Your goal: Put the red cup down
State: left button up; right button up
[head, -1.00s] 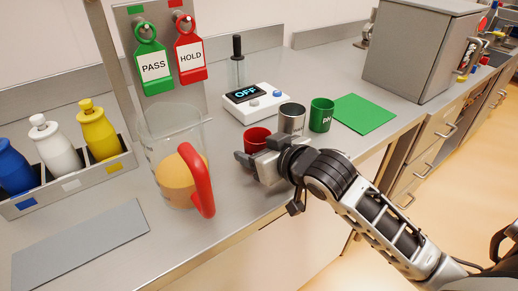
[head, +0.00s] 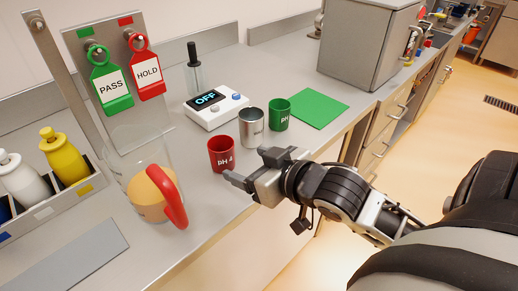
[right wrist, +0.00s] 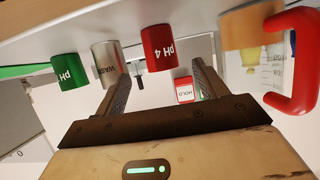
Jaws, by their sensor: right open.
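The red cup (head: 221,154), marked "pH 4", stands upright on the grey bench near its front edge, left of the steel cup (head: 251,128) and the green cup (head: 279,114). My right gripper (head: 246,166) is open and empty at the bench's front edge, just right of and in front of the red cup, apart from it. In the right wrist view, where the scene shows upside down, the red cup (right wrist: 160,47) lies beyond the open fingers (right wrist: 163,70), with nothing between them. My left gripper is not in view.
A clear jug (head: 145,180) with a red handle and orange contents stands left of the cup. Behind are a meter (head: 216,108) reading OFF and PASS and HOLD tags (head: 111,88). A green mat (head: 306,107) lies bare to the right. A bottle rack (head: 75,200) is far left.

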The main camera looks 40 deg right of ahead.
jog(key=shift+p+v, duration=0.7)
jog(key=shift+v, duration=0.3)
jog(key=shift+s+d, duration=0.1)
